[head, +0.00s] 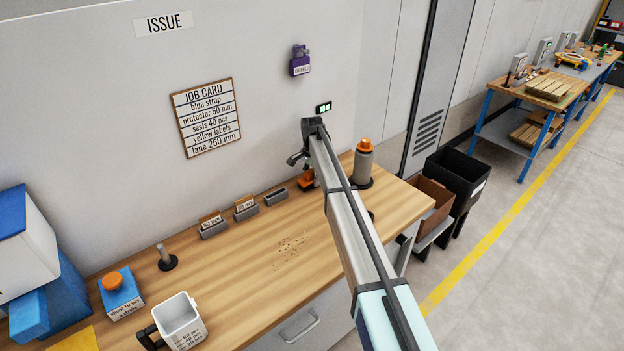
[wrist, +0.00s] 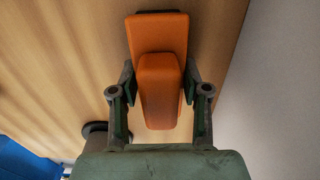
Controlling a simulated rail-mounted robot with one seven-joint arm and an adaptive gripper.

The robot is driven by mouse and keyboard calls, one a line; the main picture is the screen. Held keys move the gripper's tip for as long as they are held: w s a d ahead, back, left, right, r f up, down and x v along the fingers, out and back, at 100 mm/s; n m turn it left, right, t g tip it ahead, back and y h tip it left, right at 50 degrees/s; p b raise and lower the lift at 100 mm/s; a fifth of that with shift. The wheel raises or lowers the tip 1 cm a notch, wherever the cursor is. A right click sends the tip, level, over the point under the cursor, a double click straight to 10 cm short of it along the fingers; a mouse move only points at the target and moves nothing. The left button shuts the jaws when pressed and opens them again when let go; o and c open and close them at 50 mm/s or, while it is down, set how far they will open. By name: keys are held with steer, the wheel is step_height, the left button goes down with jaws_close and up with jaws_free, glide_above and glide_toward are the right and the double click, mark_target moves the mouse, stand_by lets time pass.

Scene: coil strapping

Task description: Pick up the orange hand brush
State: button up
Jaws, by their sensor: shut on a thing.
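The orange hand brush (wrist: 158,48) fills the middle of the wrist view, its raised orange handle pointing toward the camera. My gripper (wrist: 160,88) has a finger on each side of that handle and is shut on it. In the head view, a small orange part of the brush (head: 307,179) shows under my gripper at the back of the wooden bench, near the wall. My arm hides part of it. I cannot tell whether the brush touches the bench top.
A grey cylinder with an orange top (head: 363,164) stands right of my arm. Small grey label holders (head: 246,211) line the bench's back edge to the left. Brown crumbs (head: 291,246) lie mid-bench. A white cup (head: 180,318) stands at the front left. The wall closes the back.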

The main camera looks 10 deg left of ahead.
mark_target(312, 170)
steer(key=shift+r, duration=0.15)
step_height(312, 170, up, 10)
steer(key=b, duration=0.3)
steer(key=o, duration=0.7)
steer(key=shift+c, duration=0.2)
steer(key=c, duration=0.5)
